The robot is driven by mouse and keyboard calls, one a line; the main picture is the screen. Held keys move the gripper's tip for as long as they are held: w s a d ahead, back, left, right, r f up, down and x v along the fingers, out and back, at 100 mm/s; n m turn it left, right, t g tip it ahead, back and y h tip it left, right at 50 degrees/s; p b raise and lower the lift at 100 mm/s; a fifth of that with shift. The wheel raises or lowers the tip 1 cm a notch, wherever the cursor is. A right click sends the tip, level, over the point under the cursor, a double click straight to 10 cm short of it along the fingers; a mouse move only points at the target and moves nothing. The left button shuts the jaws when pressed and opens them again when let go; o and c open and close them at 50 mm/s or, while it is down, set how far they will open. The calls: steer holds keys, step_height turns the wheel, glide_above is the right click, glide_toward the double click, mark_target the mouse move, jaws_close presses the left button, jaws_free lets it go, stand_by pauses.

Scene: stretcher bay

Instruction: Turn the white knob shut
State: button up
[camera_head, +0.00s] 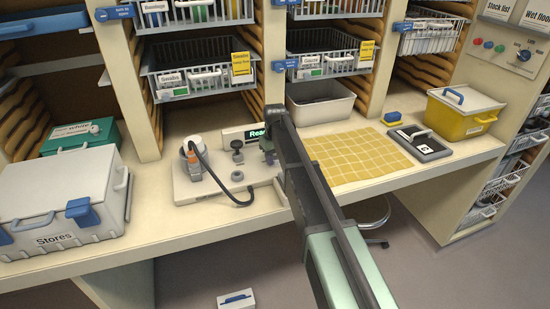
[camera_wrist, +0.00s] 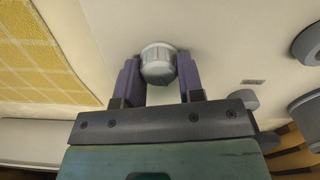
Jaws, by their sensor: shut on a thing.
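The white knob (camera_wrist: 159,64) is round with a ridged rim and sits on a pale panel in the wrist view. My gripper (camera_wrist: 158,80) has its two purple-grey fingers on either side of the knob and is shut on it. In the head view my gripper (camera_head: 268,150) reaches the right end of the pale panel (camera_head: 212,183) on the counter. My arm and gripper hide the knob there. I cannot tell from these frames how far the knob is turned.
A dark knob (camera_head: 237,146), a ring (camera_head: 237,176) and a white device with a black cable (camera_head: 195,150) are on the panel's left part. A small display (camera_head: 240,136) stands behind. A yellow grid mat (camera_head: 350,157) lies right; a Stores case (camera_head: 62,200) stands left.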

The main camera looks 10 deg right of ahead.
mark_target(275, 158)
steer(key=shift+n, duration=1.5)
steer(key=o, duration=0.9)
step_height(275, 158, up, 11)
steer(key=p, duration=1)
steer(key=shift+f+p, duration=0.1)
steer(key=shift+p, duration=0.3)
steer(key=s+m, duration=0.2)
steer(key=s, duration=0.8)
steer(key=s+f+m+b, duration=0.1)
steer(key=s+m, duration=0.1)
steer(key=s, duration=0.9)
steer(key=s+m, duration=0.2)
steer(key=s, duration=0.9)
steer(key=shift+s+d+f+m+b, duration=0.1)
steer(key=shift+d+f+m+b, duration=0.05)
steer(key=shift+f+m+b, duration=0.25)
